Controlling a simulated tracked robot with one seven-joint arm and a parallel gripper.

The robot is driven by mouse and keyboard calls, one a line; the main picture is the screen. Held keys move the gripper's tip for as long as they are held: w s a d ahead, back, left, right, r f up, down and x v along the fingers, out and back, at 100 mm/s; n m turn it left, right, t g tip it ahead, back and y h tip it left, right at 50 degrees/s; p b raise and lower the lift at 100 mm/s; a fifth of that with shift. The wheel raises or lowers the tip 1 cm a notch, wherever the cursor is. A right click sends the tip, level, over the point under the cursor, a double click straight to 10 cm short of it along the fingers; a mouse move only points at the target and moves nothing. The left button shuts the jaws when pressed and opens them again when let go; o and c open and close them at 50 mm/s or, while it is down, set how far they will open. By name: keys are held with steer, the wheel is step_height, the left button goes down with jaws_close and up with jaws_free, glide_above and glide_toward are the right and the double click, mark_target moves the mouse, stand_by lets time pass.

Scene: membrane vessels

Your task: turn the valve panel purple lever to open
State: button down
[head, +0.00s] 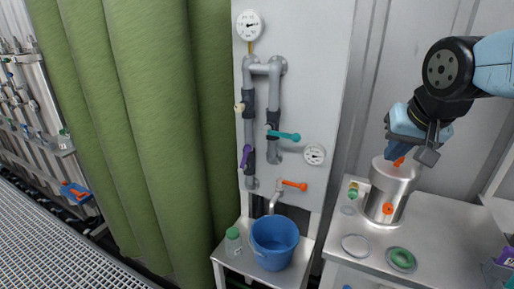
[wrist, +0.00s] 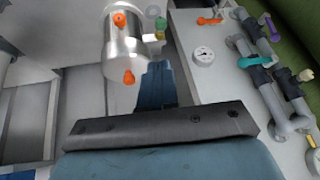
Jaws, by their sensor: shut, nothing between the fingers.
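The purple lever (head: 246,156) is on the left pipe of the white valve panel (head: 310,100) in the head view. It stands close to upright, slightly tilted, roughly along its pipe. It also shows at the upper right of the wrist view (wrist: 270,25). My gripper (head: 412,150) is shut and empty, over the steel vessel (head: 388,192), well to the right of the lever. In the wrist view a blue finger (wrist: 157,84) shows beside the vessel. Whether the gripper touches the vessel I cannot tell.
The panel also bears a teal lever (head: 286,136), an orange lever (head: 295,184), a cream handle (head: 240,107) and two gauges. A blue bucket (head: 274,248) and a green-capped bottle (head: 233,240) stand below. A green curtain (head: 140,110) hangs left of the panel.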

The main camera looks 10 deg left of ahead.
steer(key=w+a+f+m, duration=0.2)
steer(key=w+a+f, duration=0.1)
steer(key=w+a, duration=0.75)
steer(key=w+a+f+m+t+y, duration=0.1)
steer(key=w+a+f, duration=0.1)
steer(key=a, duration=0.5)
steer(key=w+a+f+y, duration=0.1)
steer(key=w+a, duration=0.1)
steer(key=a, duration=0.6)
steer(key=w+a+f, duration=0.5)
steer(key=w+f, duration=0.2)
steer(key=w, duration=0.1)
steer(key=shift+f, duration=0.3)
